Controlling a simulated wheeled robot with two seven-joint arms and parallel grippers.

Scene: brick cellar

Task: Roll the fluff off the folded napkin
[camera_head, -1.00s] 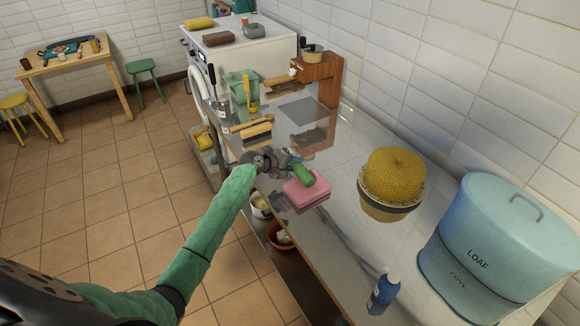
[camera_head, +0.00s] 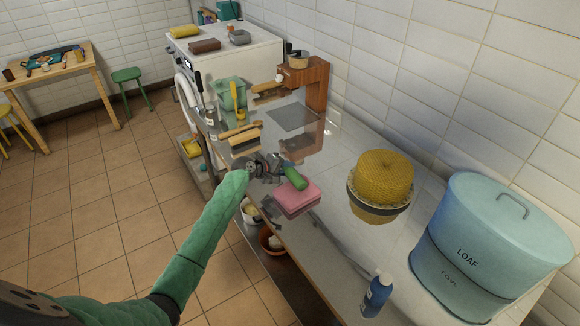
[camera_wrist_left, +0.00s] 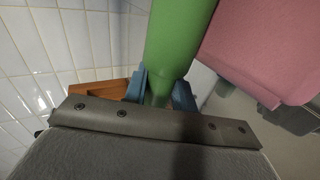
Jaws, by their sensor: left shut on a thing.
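The folded napkin (camera_head: 298,200) is a pink, thick, flat block lying on the shiny worktop near its front edge. In the left wrist view the pink napkin (camera_wrist_left: 262,45) fills the upper right. My left gripper (camera_head: 277,168) is just behind and left of the napkin. Its blue fingertips (camera_wrist_left: 160,97) are shut on the narrow end of a green roller (camera_wrist_left: 180,35). The green roller (camera_head: 294,177) reaches to the napkin's back edge; I cannot tell whether they touch. No fluff can be made out. My right gripper is not in view.
A yellow woven dome (camera_head: 385,178) and a large blue LOAF bin (camera_head: 490,240) stand to the right. A blue bottle (camera_head: 377,296) is near the front edge. A brush (camera_head: 243,137), a green container (camera_head: 230,95) and a wooden stand (camera_head: 317,85) are farther back.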

